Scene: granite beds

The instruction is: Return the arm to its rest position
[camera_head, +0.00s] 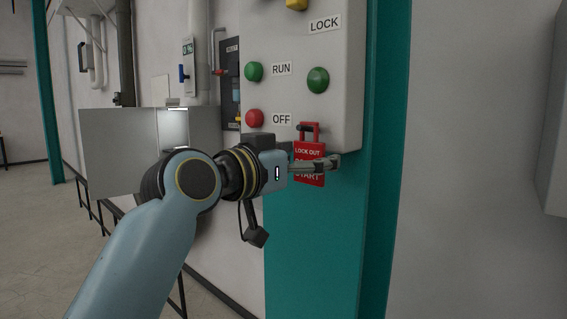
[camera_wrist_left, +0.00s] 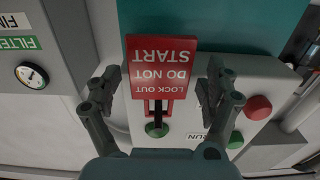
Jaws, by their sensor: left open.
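A red lockout tag (camera_head: 310,150) with white lettering hangs by a red and black padlock-like piece (camera_head: 309,131) at the lower edge of the grey control box (camera_head: 345,100). My left arm reaches in from the left. Its gripper (camera_head: 328,165) is in front of the tag and hides its middle line. In the left wrist view the tag (camera_wrist_left: 162,68) appears upside down between the two spread fingers of my left gripper (camera_wrist_left: 165,80). Small gaps show on both sides, so the gripper is open and holds nothing. My right gripper is not in view.
The box carries green buttons (camera_head: 318,80), a red button (camera_head: 255,118) and a yellow knob (camera_head: 297,4). A teal column (camera_head: 385,200) stands behind it. A grey open-fronted cabinet (camera_head: 120,150) and a railing are at left. A gauge (camera_wrist_left: 32,76) shows in the wrist view.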

